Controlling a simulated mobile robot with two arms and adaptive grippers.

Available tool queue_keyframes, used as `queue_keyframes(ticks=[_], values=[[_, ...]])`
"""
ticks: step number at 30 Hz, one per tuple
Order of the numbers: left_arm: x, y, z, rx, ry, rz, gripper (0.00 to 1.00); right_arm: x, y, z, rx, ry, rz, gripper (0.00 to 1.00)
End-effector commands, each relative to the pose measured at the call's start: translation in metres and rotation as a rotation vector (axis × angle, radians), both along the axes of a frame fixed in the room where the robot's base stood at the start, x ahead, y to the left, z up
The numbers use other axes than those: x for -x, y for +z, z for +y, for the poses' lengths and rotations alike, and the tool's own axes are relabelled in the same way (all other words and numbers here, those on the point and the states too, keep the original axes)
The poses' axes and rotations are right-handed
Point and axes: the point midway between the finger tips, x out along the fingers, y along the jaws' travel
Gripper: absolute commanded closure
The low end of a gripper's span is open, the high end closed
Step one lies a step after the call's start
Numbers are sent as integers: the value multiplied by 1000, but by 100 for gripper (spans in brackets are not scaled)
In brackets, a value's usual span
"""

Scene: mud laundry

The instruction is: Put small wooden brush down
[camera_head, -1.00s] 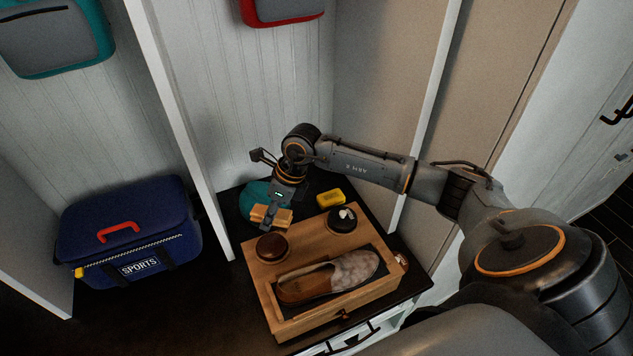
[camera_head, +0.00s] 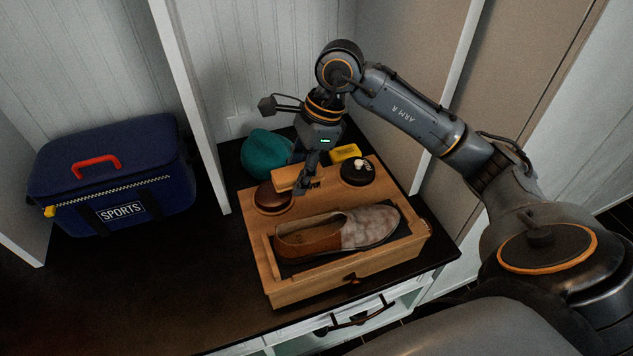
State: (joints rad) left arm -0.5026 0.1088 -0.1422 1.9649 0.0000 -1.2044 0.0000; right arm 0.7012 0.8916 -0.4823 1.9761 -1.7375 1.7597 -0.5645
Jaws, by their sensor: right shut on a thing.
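The small wooden brush (camera_head: 288,179) is a light wooden block at the back of the wooden shoe-care box (camera_head: 310,289). My right gripper (camera_head: 308,182) is shut on it, pointing down from above. The brush is over the box's top, between two round tins; whether it touches the top I cannot tell. It overlaps the brown tin (camera_head: 272,199) in the picture. My fingers and the dark shadow hide part of its right end. My left gripper is not in view.
A brown shoe (camera_head: 365,228) lies in the box's front. A black tin (camera_head: 357,173) stands right of the brush, with a yellow block (camera_head: 345,152) and a teal item (camera_head: 265,152) behind. A blue sports bag (camera_head: 115,180) stands left. The dark bench top between is clear.

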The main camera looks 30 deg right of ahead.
Motion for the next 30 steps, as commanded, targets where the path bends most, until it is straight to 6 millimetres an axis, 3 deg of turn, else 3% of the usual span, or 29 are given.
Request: queue_keyframes(ticks=[7, 12, 22, 27, 30], values=[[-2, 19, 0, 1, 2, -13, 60, -38, -30, -51, -3, -8, 3, 100], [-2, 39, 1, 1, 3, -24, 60, -52, -62, -69, -3, -5, 3, 100], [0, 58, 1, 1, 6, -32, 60, -66, -89, -87, -2, -4, 2, 100], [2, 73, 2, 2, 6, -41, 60, -65, -113, -86, -3, -2, 2, 100], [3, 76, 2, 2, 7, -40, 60, -65, -116, -87, -1, -3, 0, 100]])
